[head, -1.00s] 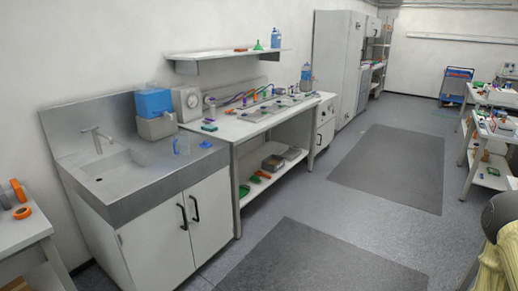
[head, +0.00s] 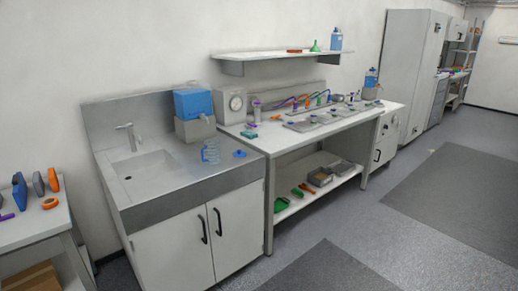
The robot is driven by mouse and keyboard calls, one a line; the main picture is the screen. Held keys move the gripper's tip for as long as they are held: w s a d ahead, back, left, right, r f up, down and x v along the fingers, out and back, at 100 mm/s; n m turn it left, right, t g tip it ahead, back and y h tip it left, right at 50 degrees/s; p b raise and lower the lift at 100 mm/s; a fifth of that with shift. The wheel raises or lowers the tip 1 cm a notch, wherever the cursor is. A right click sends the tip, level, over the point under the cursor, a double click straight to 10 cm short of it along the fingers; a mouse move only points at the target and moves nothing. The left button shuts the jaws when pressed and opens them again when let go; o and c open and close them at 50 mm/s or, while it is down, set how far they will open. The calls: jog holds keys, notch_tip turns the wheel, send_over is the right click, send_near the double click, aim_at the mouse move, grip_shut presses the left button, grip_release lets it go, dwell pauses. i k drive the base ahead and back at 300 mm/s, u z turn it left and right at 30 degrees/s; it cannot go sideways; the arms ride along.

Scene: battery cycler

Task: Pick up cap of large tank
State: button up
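A large blue tank (head: 193,103) stands on a grey block (head: 195,131) at the back of the sink counter. A small blue piece (head: 240,154), which looks like a cap, lies on the counter's right part. A clear bluish vessel (head: 210,153) stands on the counter to the left of that piece. I cannot tell whether the tank's top has a cap on it. My gripper is not in view.
The steel sink counter (head: 192,190) has a basin and tap (head: 128,134) at left. The white workbench (head: 345,120) at right carries several trays and coloured parts. A side table (head: 32,232) stands at left. The floor in front is clear, with dark mats (head: 455,205).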

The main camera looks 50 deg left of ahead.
aim_at(238, 153)
jog(key=u, duration=0.2)
jog(key=i, duration=1.55)
jog(key=u, duration=1.3)
jog(key=i, duration=0.85)
jog(key=u, duration=1)
